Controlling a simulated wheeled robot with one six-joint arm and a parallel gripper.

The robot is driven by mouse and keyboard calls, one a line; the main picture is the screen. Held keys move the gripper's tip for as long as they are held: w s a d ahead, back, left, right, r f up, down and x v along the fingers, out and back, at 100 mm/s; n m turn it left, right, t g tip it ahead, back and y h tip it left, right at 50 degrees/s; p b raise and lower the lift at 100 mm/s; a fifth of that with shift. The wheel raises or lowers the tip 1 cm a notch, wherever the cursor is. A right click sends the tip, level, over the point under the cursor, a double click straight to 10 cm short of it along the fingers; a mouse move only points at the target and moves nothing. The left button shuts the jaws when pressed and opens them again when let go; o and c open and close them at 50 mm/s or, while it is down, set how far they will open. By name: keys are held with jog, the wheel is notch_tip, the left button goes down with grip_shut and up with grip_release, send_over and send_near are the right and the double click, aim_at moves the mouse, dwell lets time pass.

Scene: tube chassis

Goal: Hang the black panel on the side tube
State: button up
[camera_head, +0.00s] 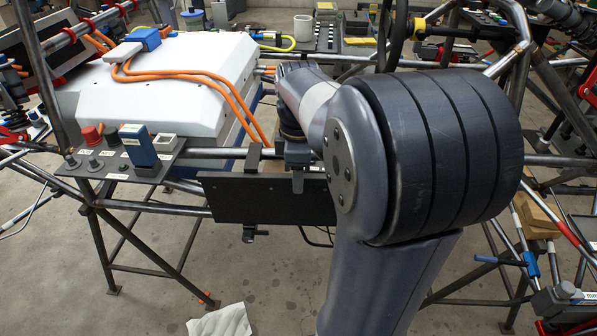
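The black panel (250,199) is a flat dark rectangle, roughly level, in front of the chassis frame at the middle of the view. A dark hook-like bracket (253,158) stands up from its top edge at the side tube (218,153). I cannot tell whether the bracket rests on the tube. My gripper (298,178) points down at the right part of the panel's top edge. One finger laps over the panel's front face and the other is hidden behind it; it looks shut on the panel. My arm hides the panel's right end.
A large white box (168,85) with orange cables lies on the chassis behind the tube. A bracket plate (122,163) with a blue device (138,148) and knobs is left of the panel. A lower tube (150,207) runs beside the panel. A white cloth (220,321) lies on the floor.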

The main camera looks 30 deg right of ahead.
notch_tip(320, 180, up, 11)
jog(key=p, duration=0.2)
dwell(0.5)
jog(key=shift+f, duration=0.15)
notch_tip(320, 180, down, 11)
jog(key=shift+r+b, duration=0.1)
jog(key=shift+b, duration=1)
notch_tip(320, 180, up, 2)
jog(key=shift+r+p, duration=0.1)
jog(key=shift+p, duration=0.55)
jog(key=shift+s+a+r, duration=0.1)
jog(key=shift+s+r, duration=0.05)
jog(key=shift+r, duration=0.35)
jog(key=shift+f, duration=0.15)
